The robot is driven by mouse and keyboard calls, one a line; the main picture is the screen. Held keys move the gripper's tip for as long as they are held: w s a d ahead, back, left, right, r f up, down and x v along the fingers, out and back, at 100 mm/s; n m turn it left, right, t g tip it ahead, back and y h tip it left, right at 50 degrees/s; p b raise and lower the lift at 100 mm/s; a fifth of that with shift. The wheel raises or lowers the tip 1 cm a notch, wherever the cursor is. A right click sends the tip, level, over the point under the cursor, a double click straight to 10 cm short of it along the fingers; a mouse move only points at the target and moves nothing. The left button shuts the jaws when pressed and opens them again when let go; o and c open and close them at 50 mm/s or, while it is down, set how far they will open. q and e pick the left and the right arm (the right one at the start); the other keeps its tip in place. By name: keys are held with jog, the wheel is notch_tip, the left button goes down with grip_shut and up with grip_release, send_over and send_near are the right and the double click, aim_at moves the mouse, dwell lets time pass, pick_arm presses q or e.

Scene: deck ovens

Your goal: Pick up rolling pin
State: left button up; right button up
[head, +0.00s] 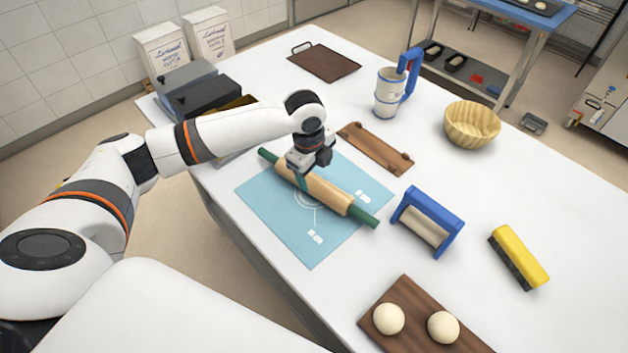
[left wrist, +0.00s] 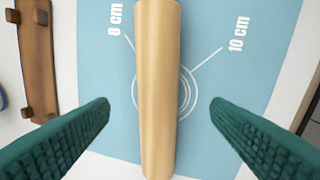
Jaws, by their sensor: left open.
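The rolling pin (head: 330,192) has a pale wooden barrel and green handles, and lies across a blue mat (head: 268,224) on the white table. In the left wrist view the barrel (left wrist: 158,90) runs up the middle of the picture. My left gripper (head: 303,181) is above the barrel in the head view, nearer its far-left end. In the left wrist view its two green fingers (left wrist: 158,118) stand open, one on each side of the barrel and apart from it. My right gripper is not in view.
A wooden board with knobs (head: 375,148) lies just behind the mat. A blue-framed tool (head: 426,222) stands to the right, with a yellow scraper (head: 518,257) beyond. A board with two dough balls (head: 405,286) is in front. A basket (head: 472,124) and a jug (head: 390,92) stand behind.

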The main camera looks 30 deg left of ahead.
aim_at(316, 181)
pick_arm(q)
jog(key=shift+w+f, duration=0.15)
jog(key=shift+f, duration=0.65)
jog(key=shift+w+f, duration=0.1)
jog(key=shift+f, duration=0.15)
jog(key=f+p, duration=0.1)
jog(key=f, duration=0.2)
jog(key=shift+w+a+f+p, duration=0.15)
jog(key=shift+w+f+p, duration=0.15)
jog(key=shift+w+p, duration=0.1)
jog(key=shift+f, duration=0.6)
jog(key=shift+w+r, duration=0.1)
jog(key=c, duration=1.4)
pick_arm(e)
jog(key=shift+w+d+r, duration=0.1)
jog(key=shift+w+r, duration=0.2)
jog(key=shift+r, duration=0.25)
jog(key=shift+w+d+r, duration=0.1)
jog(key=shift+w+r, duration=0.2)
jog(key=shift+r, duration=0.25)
